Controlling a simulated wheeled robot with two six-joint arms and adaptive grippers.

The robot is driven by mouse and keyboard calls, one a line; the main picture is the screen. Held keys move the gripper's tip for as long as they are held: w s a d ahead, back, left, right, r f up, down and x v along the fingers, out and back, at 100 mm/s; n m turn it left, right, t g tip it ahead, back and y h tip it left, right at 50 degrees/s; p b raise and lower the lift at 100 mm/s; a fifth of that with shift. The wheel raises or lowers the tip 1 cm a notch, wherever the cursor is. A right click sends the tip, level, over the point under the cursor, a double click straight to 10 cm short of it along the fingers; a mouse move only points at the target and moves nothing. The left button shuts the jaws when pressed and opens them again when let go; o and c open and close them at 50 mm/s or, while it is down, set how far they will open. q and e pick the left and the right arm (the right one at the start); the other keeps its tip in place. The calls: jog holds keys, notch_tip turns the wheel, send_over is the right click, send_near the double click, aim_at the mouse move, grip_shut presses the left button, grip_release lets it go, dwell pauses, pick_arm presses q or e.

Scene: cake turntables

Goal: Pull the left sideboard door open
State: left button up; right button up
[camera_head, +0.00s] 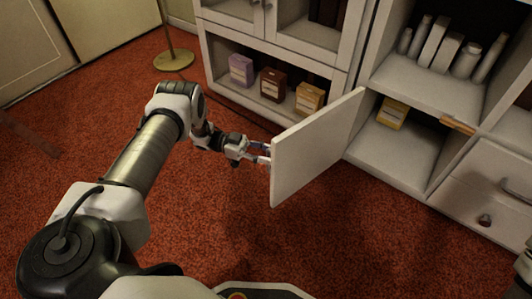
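The white sideboard door (310,148) stands swung well out from the sideboard front, hinged at its right end by the upright beside the open lower compartment. The face turned to me is plain; no handle shows on it. My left gripper (264,153) is at the door's free edge, on its left side. Its two fingers reach to the door, and their tips are partly hidden by it. I cannot see whether they close on a handle behind the panel. My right gripper is out of view; only a sliver of my arm shows at the lower right edge.
The compartment behind the door holds a yellow box (392,112). Purple (241,70), brown (273,84) and orange (309,98) boxes stand in the bay to the left. A brass stand (174,59) is at the back left. The red carpet (370,235) before the door is clear.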

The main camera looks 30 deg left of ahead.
pick_arm(q)
jog(key=v, duration=1.2)
jog(key=shift+w, duration=0.1)
